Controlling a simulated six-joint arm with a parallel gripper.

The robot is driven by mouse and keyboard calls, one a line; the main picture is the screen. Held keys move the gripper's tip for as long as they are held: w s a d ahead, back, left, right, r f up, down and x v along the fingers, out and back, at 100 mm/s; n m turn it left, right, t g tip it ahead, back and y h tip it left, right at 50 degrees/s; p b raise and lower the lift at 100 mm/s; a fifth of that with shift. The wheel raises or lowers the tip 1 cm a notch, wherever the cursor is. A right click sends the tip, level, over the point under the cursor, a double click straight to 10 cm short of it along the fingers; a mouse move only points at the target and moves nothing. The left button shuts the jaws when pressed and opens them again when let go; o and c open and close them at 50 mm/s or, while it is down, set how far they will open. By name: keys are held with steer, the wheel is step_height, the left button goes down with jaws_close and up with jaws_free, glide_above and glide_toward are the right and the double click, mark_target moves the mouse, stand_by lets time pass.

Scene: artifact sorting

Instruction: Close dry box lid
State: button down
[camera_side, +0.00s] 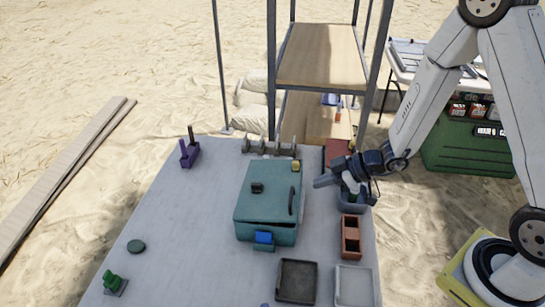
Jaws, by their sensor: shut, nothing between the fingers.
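The dry box (266,233) is a teal case near the middle of the table. Its lid (268,186) lies over the top, with a thin dark gap along the front edge, so it looks slightly ajar. A dark handle sits on the lid's right side and a small dark piece near its middle. A blue latch (264,238) is at the front. My gripper (318,183) is shut and empty. It is to the right of the lid, pointing left, and looks apart from it; its exact height is hard to tell.
A brown divided box (351,254), a dark tray (297,299) and a pale tray (354,303) are at the front right. A purple holder (189,155) is at back left. The table's left middle is mostly clear.

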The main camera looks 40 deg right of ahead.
steer(key=shift+a+r, duration=0.1)
steer(key=w+a+r+g+h, duration=0.2)
steer(key=w+r+g+h, duration=0.1)
steer(key=r, duration=0.6)
steer(key=shift+g+h, duration=0.4)
steer(key=shift+g, duration=0.3)
steer(key=shift+w, duration=0.1)
glide_above(292, 195)
steer(key=w, duration=0.1)
steer(key=shift+a+f, duration=0.15)
steer(key=shift+f, duration=1.4)
steer(key=shift+a+f, duration=0.15)
steer(key=shift+f, duration=1.35)
steer(key=shift+a+f, duration=0.15)
steer(key=shift+f, duration=1.4)
steer(key=shift+s+d+f, duration=0.15)
steer(key=shift+f, duration=0.45)
steer(key=shift+s+d+f, duration=0.2)
steer(key=shift+f, duration=0.35)
steer(key=shift+s+d+f, duration=0.15)
steer(key=shift+f, duration=0.45)
steer(key=shift+f, duration=0.15)
